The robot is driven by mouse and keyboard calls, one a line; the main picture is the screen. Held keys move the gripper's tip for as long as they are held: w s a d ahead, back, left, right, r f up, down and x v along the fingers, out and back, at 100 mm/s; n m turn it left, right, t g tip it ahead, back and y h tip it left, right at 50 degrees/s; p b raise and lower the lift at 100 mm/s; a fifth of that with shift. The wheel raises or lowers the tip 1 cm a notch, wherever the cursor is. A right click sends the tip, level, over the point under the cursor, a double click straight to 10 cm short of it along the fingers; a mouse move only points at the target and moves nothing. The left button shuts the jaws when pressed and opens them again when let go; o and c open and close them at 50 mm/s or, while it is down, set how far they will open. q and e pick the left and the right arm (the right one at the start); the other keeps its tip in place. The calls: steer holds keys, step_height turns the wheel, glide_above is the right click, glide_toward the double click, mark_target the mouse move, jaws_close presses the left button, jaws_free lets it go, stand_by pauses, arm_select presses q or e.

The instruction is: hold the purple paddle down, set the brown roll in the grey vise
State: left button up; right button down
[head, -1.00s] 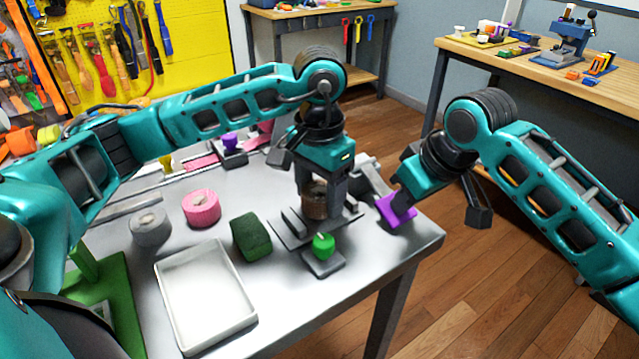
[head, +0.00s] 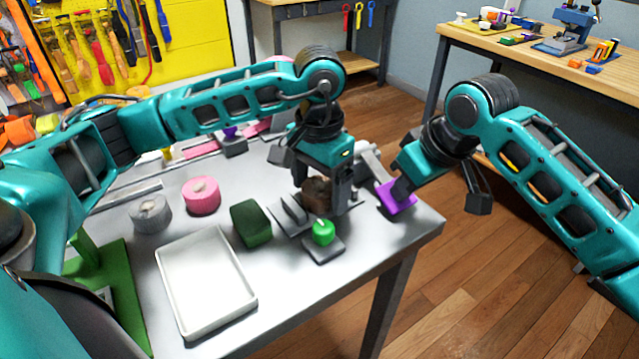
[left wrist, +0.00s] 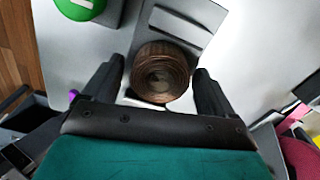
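The brown roll (head: 317,195) stands at the grey vise (head: 292,208), beside its upright jaw plate; the gripper partly hides how deep it sits. In the left wrist view the roll (left wrist: 160,72) shows its coiled end between the fingers of my left gripper (left wrist: 160,78), with a narrow gap on each side. My left gripper (head: 335,190) is open around the roll. The purple paddle (head: 396,200) is at the table's right corner. My right gripper (head: 402,190) has its fingertips on the paddle; whether they are open or shut is unclear.
A green knob (head: 323,232) stands in front of the vise. A dark green block (head: 251,223), a pink roll (head: 201,196), a grey roll (head: 150,213) and an empty white tray (head: 206,283) lie to the left. The front right tabletop is clear.

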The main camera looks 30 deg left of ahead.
arm_select(q)
steer(key=shift+o, duration=0.3)
steer(key=shift+r, duration=0.1)
arm_select(e)
steer(key=shift+f, duration=0.15)
arm_select(q)
steer(key=shift+r, duration=3.4)
steer(key=shift+r, duration=0.15)
step_height(320, 180, up, 8)
steer(key=p, duration=0.8)
steer(key=shift+r+p, duration=0.2)
steer(key=shift+p, duration=0.2)
arm_select(e)
step_height(320, 180, up, 7)
arm_select(q)
steer(key=shift+r+p, duration=0.4)
arm_select(e)
steer(key=v, duration=1.3)
